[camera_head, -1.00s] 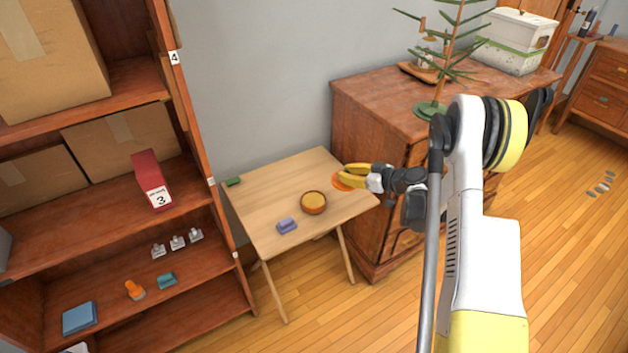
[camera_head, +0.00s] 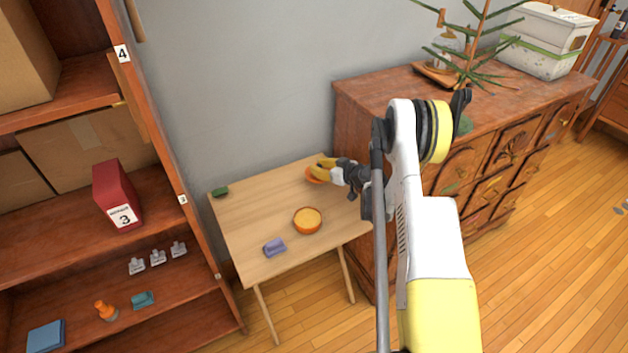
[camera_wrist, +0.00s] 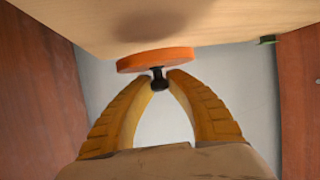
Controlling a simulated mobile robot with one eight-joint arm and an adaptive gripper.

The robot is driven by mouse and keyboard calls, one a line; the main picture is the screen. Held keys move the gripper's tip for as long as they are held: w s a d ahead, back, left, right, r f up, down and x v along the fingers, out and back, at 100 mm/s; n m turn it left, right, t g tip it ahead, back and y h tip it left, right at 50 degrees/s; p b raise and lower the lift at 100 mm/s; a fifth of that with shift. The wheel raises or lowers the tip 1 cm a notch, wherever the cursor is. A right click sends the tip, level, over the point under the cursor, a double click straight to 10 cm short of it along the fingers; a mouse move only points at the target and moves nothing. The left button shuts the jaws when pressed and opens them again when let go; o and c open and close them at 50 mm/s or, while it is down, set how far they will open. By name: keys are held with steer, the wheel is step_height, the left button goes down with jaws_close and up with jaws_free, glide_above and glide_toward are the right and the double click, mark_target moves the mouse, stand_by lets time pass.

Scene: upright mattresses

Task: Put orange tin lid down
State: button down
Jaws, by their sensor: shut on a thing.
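The orange tin lid (camera_head: 313,179) is a flat disc with a dark knob, seen in the wrist view (camera_wrist: 156,60). My gripper (camera_head: 319,168) is shut on the knob, with its yellow fingertips on either side of it in the wrist view (camera_wrist: 160,82). The lid is over the back right part of the small wooden table (camera_head: 262,210). A dark shadow lies on the tabletop near it in the wrist view. I cannot tell whether the lid touches the table. My fingers partly cover the lid in the head view.
An orange round tin (camera_head: 307,220) and a purple block (camera_head: 274,247) stand on the table, with a green item (camera_head: 220,192) at its back left corner. A shelf (camera_head: 165,250) is at the left. A wooden dresser (camera_head: 395,105) is close at the right.

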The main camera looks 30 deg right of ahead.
step_height(320, 180, down, 4)
steer(key=shift+r+b, duration=0.15)
steer(key=shift+b, duration=0.55)
steer(key=shift+r, duration=0.1)
steer(key=c, duration=1.3)
jaws_free()
steer(key=shift+c, duration=0.2)
